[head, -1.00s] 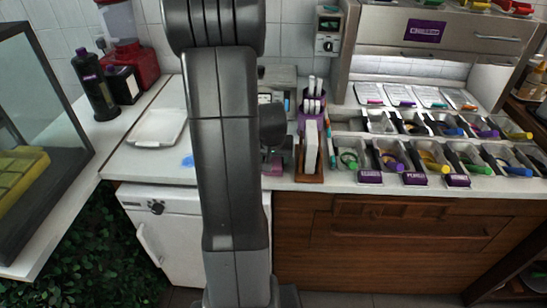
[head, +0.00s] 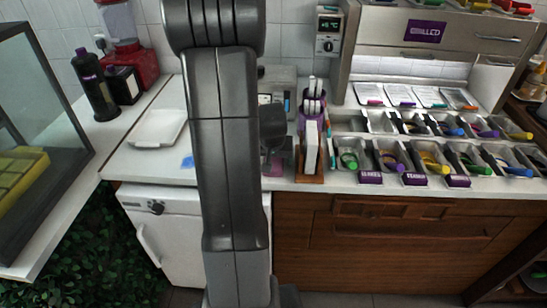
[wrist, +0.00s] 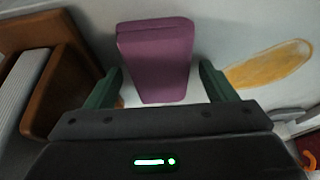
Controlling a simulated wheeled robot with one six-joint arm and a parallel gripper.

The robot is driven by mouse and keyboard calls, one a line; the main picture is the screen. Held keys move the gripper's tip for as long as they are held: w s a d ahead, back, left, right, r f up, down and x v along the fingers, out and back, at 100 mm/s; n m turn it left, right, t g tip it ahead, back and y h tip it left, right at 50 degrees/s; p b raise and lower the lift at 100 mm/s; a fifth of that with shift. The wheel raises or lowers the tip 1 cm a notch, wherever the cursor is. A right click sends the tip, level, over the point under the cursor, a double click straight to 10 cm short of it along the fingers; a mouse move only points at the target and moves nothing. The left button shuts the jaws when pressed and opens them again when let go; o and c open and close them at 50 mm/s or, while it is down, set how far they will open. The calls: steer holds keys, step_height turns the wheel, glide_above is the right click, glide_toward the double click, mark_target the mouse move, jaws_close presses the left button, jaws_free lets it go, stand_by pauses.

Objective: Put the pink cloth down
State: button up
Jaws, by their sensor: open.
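The pink cloth (wrist: 155,58) looks like a thick, folded purple-pink block in the wrist view. It lies on the pale counter, between the two green fingers of my gripper (wrist: 160,88). The fingers are open, one on each side of the cloth, with a narrow gap showing at its lower corners. In the head view my arm hides most of the gripper and the cloth; only a small pink edge (head: 276,168) shows right of the arm, near the counter's front.
A brown wooden holder (wrist: 72,62) stands close on the left in the wrist view. An orange patch (wrist: 268,65) lies on the right. In the head view, topping bins (head: 400,158) fill the right counter. A white tray (head: 158,128) and small blue patch (head: 187,162) lie left.

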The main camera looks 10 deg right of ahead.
steer(key=v, duration=1.2)
steer(key=x, duration=1.2)
steer(key=shift+w+f+b, duration=0.1)
steer(key=shift+f+b, duration=0.2)
steer(key=shift+b, duration=0.05)
steer(key=shift+r+p, duration=0.3)
